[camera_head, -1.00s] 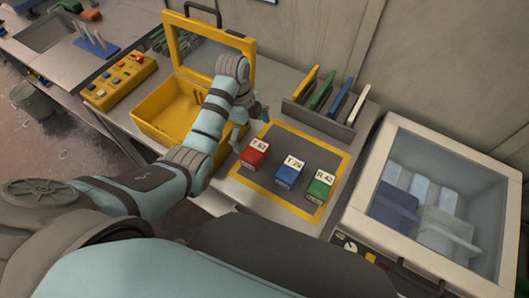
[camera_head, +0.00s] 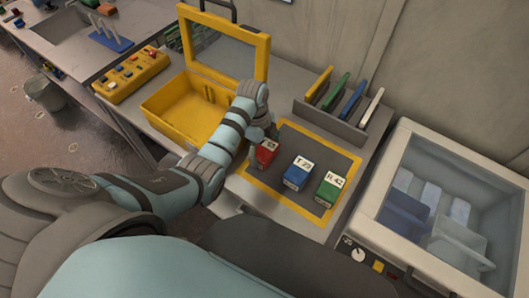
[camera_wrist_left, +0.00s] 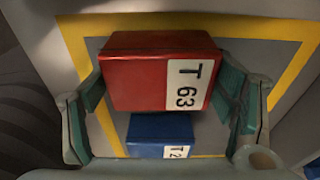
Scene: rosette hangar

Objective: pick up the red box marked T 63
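The red box marked T 63 (camera_head: 265,154) stands on the dark mat with a yellow border (camera_head: 318,151), at its left end. In the left wrist view the red box (camera_wrist_left: 155,75) fills the space between the two fingers. My left gripper (camera_head: 268,137) is at the box, partly covering its label in the head view. In the left wrist view the gripper (camera_wrist_left: 162,98) is open, with one finger on each side of the box; any small gaps are hard to judge. My right gripper is not in view.
A blue box marked T 29 (camera_head: 297,174) and a green box marked R 42 (camera_head: 328,190) stand to the right on the mat. Behind is a grey rack (camera_head: 330,125) with coloured plates. A yellow open case (camera_head: 165,108) is left; a glass-lidded bin (camera_head: 385,222) is right.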

